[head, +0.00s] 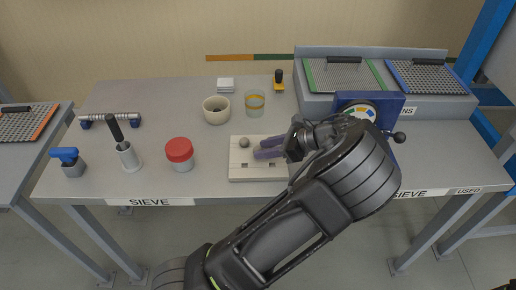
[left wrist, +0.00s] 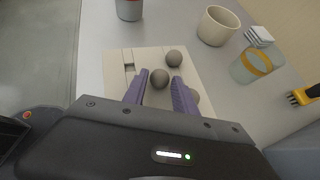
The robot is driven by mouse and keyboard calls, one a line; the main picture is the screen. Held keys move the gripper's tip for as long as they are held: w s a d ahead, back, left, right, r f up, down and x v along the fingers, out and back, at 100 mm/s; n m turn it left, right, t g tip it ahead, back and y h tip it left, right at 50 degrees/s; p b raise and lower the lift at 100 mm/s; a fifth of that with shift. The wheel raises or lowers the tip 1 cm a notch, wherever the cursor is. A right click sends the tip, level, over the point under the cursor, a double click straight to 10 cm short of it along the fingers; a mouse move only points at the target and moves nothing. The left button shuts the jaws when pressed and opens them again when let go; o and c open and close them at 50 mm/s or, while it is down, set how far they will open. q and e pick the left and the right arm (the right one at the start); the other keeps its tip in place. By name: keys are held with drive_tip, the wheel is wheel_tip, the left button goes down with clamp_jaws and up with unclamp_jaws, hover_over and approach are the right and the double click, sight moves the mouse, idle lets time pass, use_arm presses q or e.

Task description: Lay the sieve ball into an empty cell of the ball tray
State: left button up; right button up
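The ball tray (head: 237,174) is a pale block with small dark slots, in the middle of the table. My left gripper (head: 256,149) has purple fingers that reach in low over the tray from the right. My right gripper is not in view.
A cream cup (head: 216,116) and a glass with a yellow band (head: 255,106) stand behind the tray. A red-lidded jar (head: 180,153) is to its left. A blue device with a dial (head: 368,108) stands to the right, near my arm.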

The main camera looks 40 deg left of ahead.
use_arm(q)
drive_tip(key=shift+x, duration=0.75)
clamp_jaws()
